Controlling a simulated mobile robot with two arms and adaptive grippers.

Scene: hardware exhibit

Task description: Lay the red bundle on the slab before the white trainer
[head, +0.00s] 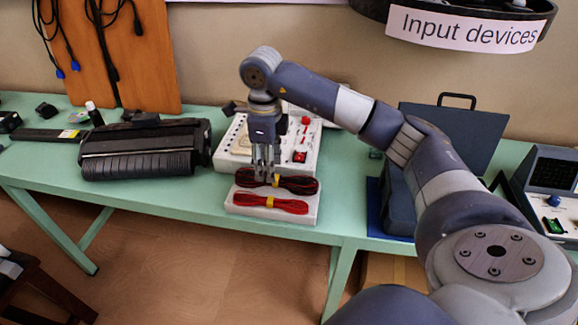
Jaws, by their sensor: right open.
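The white slab (308,216) lies at the table's front edge, in front of the white trainer (228,150). The red bundle (291,206), tied with a yellow band, lies along the slab's front part. A dark bundle with some red in it (298,184), also yellow-tied, lies just behind it. My right gripper (265,176) points down, open, with its fingertips at the left part of the dark bundle, behind the red one. Whether the fingertips touch either bundle I cannot tell. My right arm and gripper hide part of the trainer. My left gripper is not in view.
A black printer-like device (145,150) stands left of the trainer on the green table (190,200). A dark open case (455,130) and an instrument (552,185) stand at right. A wooden board (140,60) with hanging cables leans behind. The table's front edge is near the slab.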

